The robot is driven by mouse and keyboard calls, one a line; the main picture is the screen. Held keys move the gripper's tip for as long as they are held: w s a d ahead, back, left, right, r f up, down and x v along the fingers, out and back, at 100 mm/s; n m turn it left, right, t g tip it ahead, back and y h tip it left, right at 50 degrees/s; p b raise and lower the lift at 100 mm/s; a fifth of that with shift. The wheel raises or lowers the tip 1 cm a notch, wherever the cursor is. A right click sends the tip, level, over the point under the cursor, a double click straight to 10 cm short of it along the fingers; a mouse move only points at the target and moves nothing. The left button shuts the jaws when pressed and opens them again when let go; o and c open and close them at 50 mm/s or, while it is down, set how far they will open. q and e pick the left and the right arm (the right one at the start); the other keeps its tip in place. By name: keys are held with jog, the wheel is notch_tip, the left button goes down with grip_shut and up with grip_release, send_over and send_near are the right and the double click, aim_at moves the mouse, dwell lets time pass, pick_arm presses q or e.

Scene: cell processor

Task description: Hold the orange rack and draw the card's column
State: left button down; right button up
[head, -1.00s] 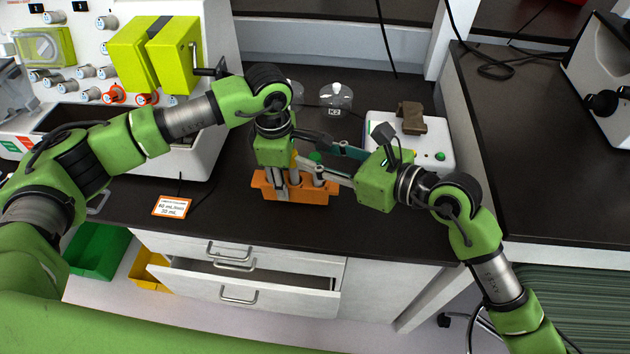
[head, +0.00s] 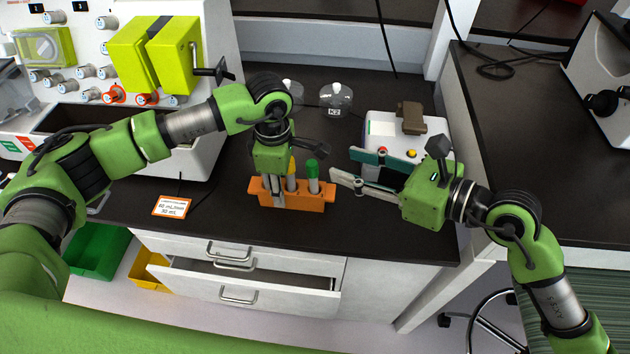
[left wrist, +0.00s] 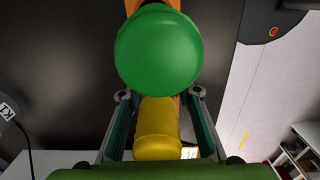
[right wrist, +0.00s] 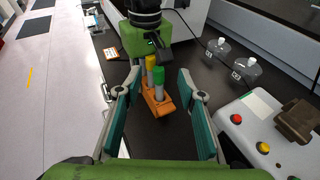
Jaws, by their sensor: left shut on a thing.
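The orange rack (head: 300,198) stands on the dark bench and holds capped columns upright. A green-capped column (head: 312,175) stands at its right side, and a yellow-capped column (head: 291,172) stands beside it. My left gripper (head: 275,190) points down at the rack's left part and is shut on the rack; its fingertips are partly hidden. In the left wrist view the green cap (left wrist: 158,48) and the yellow cap (left wrist: 158,125) lie between the fingers. My right gripper (head: 342,165) is open and empty, to the right of the rack. The card (head: 173,206) lies left of the rack; its text is small.
A white device with colored buttons (head: 435,160) and a brown block stands behind my right gripper. Clear bottles (head: 335,102) stand at the back. A drawer (head: 250,285) is open below the bench's front edge. Bare bench lies between card and rack.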

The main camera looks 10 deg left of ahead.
jog(key=shift+c, duration=0.2)
send_near(317, 172)
jog(key=a, duration=0.1)
jog(key=shift+t, duration=0.3)
jog(key=shift+x, duration=4.7)
jog(key=shift+w+d+f, duration=0.1)
jog(key=shift+f, duration=0.1)
grip_shut()
